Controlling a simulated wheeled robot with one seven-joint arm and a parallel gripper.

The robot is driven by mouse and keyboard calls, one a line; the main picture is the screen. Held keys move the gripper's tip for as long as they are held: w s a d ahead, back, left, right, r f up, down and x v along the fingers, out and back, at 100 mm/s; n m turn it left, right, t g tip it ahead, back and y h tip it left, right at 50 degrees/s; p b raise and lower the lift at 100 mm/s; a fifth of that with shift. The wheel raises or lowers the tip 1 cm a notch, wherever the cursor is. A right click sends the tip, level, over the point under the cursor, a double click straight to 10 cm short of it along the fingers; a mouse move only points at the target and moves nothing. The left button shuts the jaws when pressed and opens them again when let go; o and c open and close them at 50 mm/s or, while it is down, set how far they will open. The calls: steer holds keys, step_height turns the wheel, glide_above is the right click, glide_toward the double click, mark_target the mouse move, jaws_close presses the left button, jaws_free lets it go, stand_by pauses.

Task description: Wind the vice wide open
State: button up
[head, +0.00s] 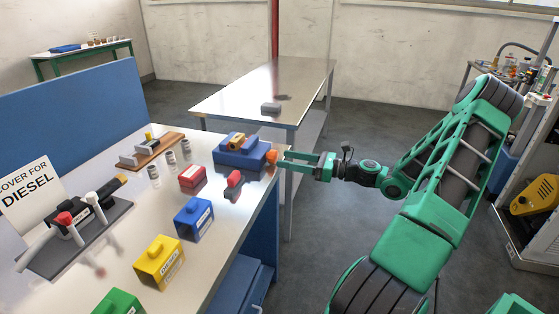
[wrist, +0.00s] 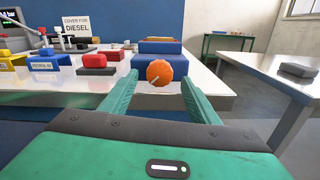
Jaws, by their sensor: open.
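The blue vice (head: 240,152) stands near the right edge of the workbench, with a brownish-orange piece in its jaws. Its orange knob (head: 271,157) sticks out over the bench edge toward my gripper. In the wrist view the knob (wrist: 159,73) is a round orange disc with a pale line on it, in front of the vice body (wrist: 160,48). My gripper (head: 281,161) is open, its green fingertips at the knob. In the wrist view the fingers (wrist: 158,88) lie left and right, with the knob centred at their tips. Contact with the knob cannot be told.
A red block (head: 192,176), a red-and-black item (head: 234,180), a blue block (head: 194,218) and a yellow block (head: 159,262) sit on the bench (head: 118,240). A metal table (head: 250,100) with a grey block stands behind.

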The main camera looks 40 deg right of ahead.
mark_target(271, 157)
steer(key=shift+x, duration=1.45)
steer(key=c, duration=1)
steer(key=shift+c, duration=0.2)
steer(key=shift+n, duration=0.3)
steer(key=n, duration=0.3)
steer(key=shift+n, duration=2)
